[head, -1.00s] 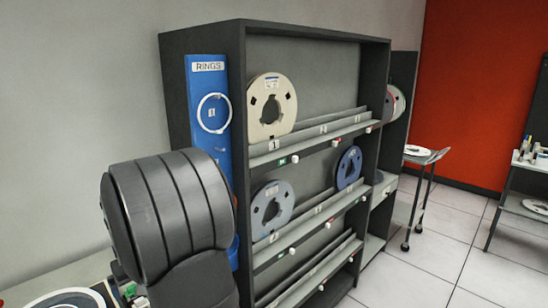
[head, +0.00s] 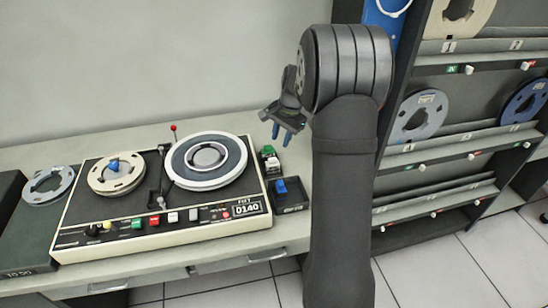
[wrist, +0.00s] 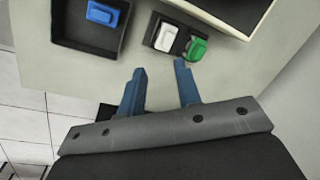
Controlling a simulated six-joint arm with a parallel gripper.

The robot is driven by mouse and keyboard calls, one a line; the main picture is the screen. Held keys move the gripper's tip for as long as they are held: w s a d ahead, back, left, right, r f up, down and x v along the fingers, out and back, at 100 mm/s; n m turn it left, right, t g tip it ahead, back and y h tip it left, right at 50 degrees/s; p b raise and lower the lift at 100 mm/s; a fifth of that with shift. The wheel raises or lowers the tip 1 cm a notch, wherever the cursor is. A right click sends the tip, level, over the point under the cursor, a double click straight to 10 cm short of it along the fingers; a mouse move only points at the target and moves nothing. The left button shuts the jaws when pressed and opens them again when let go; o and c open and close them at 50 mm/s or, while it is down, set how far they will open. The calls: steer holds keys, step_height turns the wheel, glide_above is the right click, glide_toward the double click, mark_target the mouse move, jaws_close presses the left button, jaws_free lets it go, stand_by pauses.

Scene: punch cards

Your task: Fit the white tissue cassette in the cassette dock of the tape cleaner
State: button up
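A small white block (wrist: 166,37), which looks like the white tissue cassette, sits on a dark base in the wrist view. A green piece (wrist: 197,48) is beside it at its right. The same group is small in the head view, with a green top (head: 267,149), right of the tape machine (head: 160,230). I cannot tell which part is the dock. My gripper (wrist: 160,67) is open and empty, its blue fingers apart and pointing toward the white and green pieces. In the head view my gripper (head: 281,133) is above and behind that group.
A black tray (wrist: 62,30) holding a blue block (wrist: 103,13) is left of the white block in the wrist view. The tape machine carries two reels and a red-tipped rod (head: 173,128). A shelf rack (head: 440,165) with reels stands at the right.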

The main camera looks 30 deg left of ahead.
mark_target(274, 158)
steer(key=shift+w+a+f+m+g, duration=0.2)
steer(key=shift+a+f+m+g, duration=0.25)
steer(key=shift+f+m, duration=1.1)
steer(key=shift+w+a+f+m+g, duration=0.25)
steer(key=shift+a+f+m, duration=0.55)
steer(key=shift+f, duration=1.2)
steer(key=shift+w+a+f+m+g, duration=0.15)
steer(key=shift+a+f+m+g, duration=0.2)
steer(key=shift+f+m, duration=1.3)
steer(key=shift+f, duration=0.15)
steer(key=c, duration=0.6)
steer(key=shift+r, duration=3.05)
jaws_close()
steer(key=shift+n, duration=0.4)
